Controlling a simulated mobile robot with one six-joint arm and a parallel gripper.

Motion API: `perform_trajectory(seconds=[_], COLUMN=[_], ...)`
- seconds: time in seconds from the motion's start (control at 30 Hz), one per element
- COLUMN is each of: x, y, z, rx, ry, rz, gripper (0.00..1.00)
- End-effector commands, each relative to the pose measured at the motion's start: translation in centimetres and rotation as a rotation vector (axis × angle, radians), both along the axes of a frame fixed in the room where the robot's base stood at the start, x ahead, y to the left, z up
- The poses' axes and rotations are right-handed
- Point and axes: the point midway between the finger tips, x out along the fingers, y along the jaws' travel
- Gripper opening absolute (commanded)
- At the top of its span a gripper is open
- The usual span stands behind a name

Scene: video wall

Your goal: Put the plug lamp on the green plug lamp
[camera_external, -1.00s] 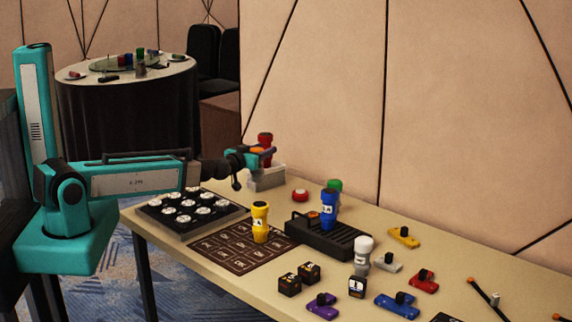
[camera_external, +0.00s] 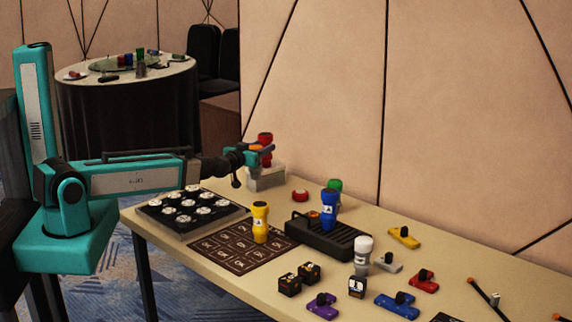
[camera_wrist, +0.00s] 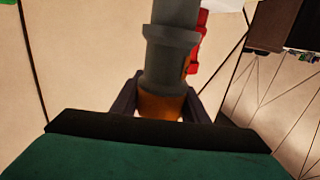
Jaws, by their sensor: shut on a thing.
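My gripper (camera_external: 264,151) is out over the back left of the table, in front of the red plug lamp (camera_external: 265,138). It is shut on a plug lamp with a grey body (camera_wrist: 172,55) and an orange end, which stands between the fingers in the wrist view; in the external view only a bit of orange (camera_external: 255,147) shows at the jaws. The red lamp also shows behind the grey body in the wrist view (camera_wrist: 199,45).
A pale box (camera_external: 266,178) stands below my gripper. A yellow lamp (camera_external: 260,222) stands on a dark printed mat (camera_external: 225,250). A black slotted unit (camera_external: 340,240), a white lamp (camera_external: 362,250) and several small coloured blocks occupy the table's right. The wall is close behind.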

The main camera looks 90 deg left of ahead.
Motion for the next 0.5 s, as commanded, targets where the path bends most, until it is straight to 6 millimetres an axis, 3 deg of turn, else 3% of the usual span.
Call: perform_trajectory(seconds=[0.23,0.5], x=[-0.7,2.9], y=[0.8,-2.5], z=[0.8,3.0], rx=[0.0,0.0], ry=[-0.001,-0.001], rz=[0.08,0.104], gripper=[0.16,0.16])
